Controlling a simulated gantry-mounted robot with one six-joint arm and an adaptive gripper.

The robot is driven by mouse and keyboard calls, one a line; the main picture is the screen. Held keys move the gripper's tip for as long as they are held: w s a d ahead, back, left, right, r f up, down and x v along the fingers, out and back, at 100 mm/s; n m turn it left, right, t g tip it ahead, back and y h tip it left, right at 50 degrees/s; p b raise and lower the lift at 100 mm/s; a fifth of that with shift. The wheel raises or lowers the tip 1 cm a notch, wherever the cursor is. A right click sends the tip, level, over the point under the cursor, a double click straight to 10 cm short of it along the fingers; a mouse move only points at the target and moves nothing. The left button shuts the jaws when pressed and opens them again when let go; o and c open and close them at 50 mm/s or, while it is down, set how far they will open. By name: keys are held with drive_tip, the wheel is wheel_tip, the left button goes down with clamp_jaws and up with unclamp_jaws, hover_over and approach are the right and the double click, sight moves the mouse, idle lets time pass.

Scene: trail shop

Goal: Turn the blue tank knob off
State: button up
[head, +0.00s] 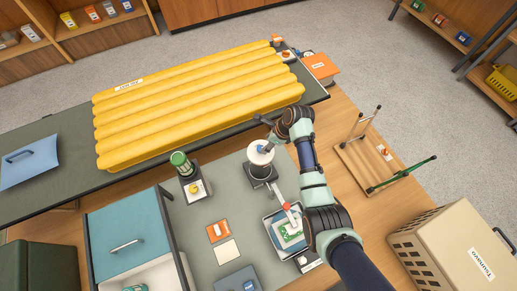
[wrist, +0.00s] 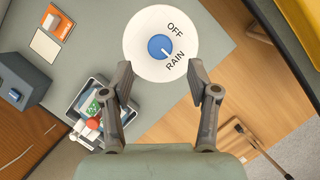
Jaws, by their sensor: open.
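The blue tank knob (wrist: 160,47) sits at the centre of a round white dial (wrist: 140,30) marked OFF and RAIN. A pale pointer line on the knob slants toward RAIN. In the head view the white dial (head: 259,156) tops a dark stand (head: 260,175) on the grey mat; the knob there is too small to make out clearly. My gripper (wrist: 161,74) is open and empty. In the wrist view its two fingers lie apart, just below the knob and along the dial's lower edge. I cannot tell the height gap between fingertips and knob.
A yellow air mat (head: 195,100) lies behind the stand. A green-topped canister (head: 181,165) stands to the left. A tray (head: 272,232) with small items is below my arm. A beige crate (head: 445,245) and a wooden frame (head: 365,165) are to the right.

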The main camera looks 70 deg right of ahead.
drive_tip(key=b+x, duration=0.2)
drive_tip(key=x, duration=0.3)
drive_tip(key=shift+f, duration=0.2)
clamp_jaws()
